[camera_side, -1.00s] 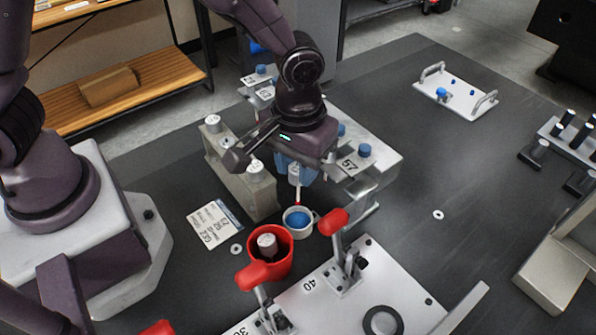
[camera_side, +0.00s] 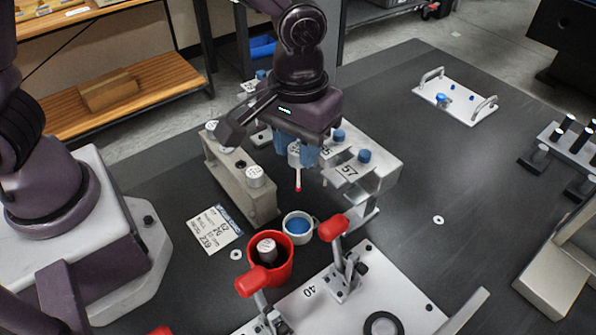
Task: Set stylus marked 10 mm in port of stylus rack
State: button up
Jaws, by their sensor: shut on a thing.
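My gripper (camera_side: 306,152) is shut on a stylus (camera_side: 297,170), which has a pale round head, a thin white stem and a red tip. The stylus hangs upright, tip down, in the air above and behind the white cup. Its marking is too small to read. A beige block (camera_side: 262,204), which looks like the stylus rack, stands left of my gripper. Silver-topped styli stand at its far end (camera_side: 212,126) and near end (camera_side: 255,176), with a dark open port (camera_side: 240,164) between them. Another silver-topped piece (camera_side: 266,247) stands in a red cup.
The red cup (camera_side: 285,268) and a white cup with blue inside (camera_side: 287,236) stand in front of the block. A grey rack (camera_side: 385,170) with blue-topped pieces is close on the right. Red-handled clamps (camera_side: 333,228) rise in front. A printed card (camera_side: 215,228) lies left.

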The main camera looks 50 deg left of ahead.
notch_tip(320, 180, up, 8)
jog(key=shift+r, duration=0.2)
jog(key=shift+w+a+r, duration=0.15)
jog(key=shift+w+a, duration=0.25)
jog(key=shift+a, duration=0.1)
jog(key=w+a+m, duration=0.3)
jog(key=w+a, duration=0.4)
jog(key=a, duration=0.5)
notch_tip(320, 180, down, 15)
jog(key=shift+s+a+r, duration=0.15)
jog(key=shift+a+r, duration=0.05)
jog(key=shift+f, duration=0.3)
dwell(0.8)
jog(key=o, duration=0.9)
